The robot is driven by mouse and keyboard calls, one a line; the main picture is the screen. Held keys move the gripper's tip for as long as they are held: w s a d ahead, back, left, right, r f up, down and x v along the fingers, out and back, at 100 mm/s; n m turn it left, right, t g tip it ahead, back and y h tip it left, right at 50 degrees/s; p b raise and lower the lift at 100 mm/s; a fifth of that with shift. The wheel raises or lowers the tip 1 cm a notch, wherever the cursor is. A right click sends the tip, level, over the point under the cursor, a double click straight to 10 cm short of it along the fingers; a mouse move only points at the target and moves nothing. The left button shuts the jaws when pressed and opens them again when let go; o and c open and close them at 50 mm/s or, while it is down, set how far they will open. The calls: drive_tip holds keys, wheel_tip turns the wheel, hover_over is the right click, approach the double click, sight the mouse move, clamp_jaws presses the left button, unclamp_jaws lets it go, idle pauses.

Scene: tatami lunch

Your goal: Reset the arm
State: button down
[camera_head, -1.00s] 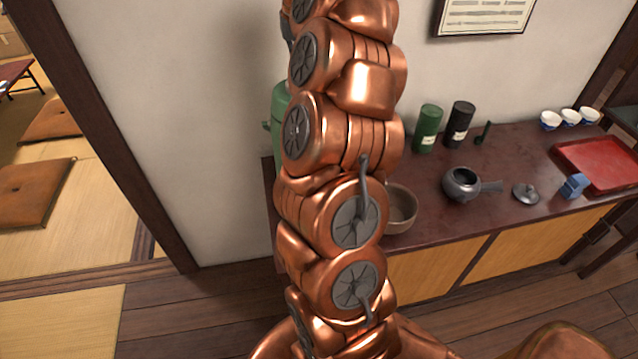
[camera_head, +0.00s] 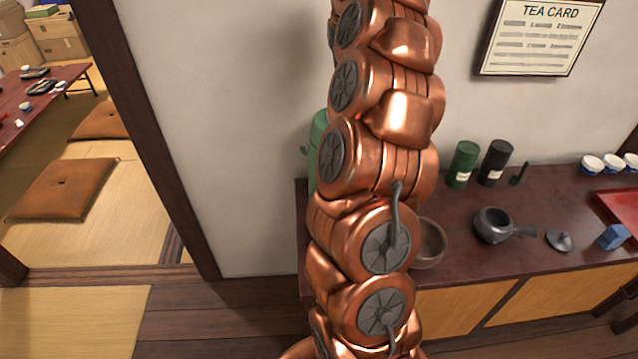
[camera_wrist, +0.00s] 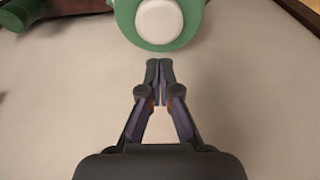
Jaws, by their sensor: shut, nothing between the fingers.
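My copper-coloured arm rises nearly straight up through the middle of the head view, and its upper end runs out of the top of the picture. My gripper (camera_wrist: 159,66) shows in the wrist view, with its fingertips together and nothing between them. A green rounded thing with a white round top (camera_wrist: 160,20) lies just beyond the fingertips in that view, apart from them as far as I can see. In the head view a green object (camera_head: 317,135) is mostly hidden behind my arm.
A dark counter (camera_head: 470,258) holds a brown bowl (camera_head: 430,245), a grey teapot (camera_head: 492,225), a lid (camera_head: 560,239), a blue block (camera_head: 613,237), a green canister (camera_head: 463,163), a black canister (camera_head: 495,161), white cups and a red tray (camera_head: 622,207). A doorway opens at left onto tatami with cushions.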

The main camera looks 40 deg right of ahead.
drive_tip(key=shift+a, duration=0.1)
drive_tip(key=s+a+f+n+g+y, duration=0.1)
drive_tip(key=s+a+n, duration=0.2)
drive_tip(key=a, duration=1)
drive_tip(key=s+a+f+n, duration=0.1)
drive_tip(key=s+a+n, duration=0.15)
drive_tip(key=a, duration=0.95)
drive_tip(key=s+a+f+g, duration=0.1)
drive_tip(key=s+a+f, duration=0.3)
drive_tip(key=s, duration=0.4)
drive_tip(key=s+a+f+n, duration=0.1)
drive_tip(key=s+a+f, duration=0.3)
drive_tip(key=s, duration=0.4)
drive_tip(key=s+a+f+n+g, duration=0.1)
drive_tip(key=s+a+f, duration=0.3)
drive_tip(key=s, duration=0.4)
drive_tip(key=shift+s+g, duration=0.25)
drive_tip(key=shift+g, duration=0.05)
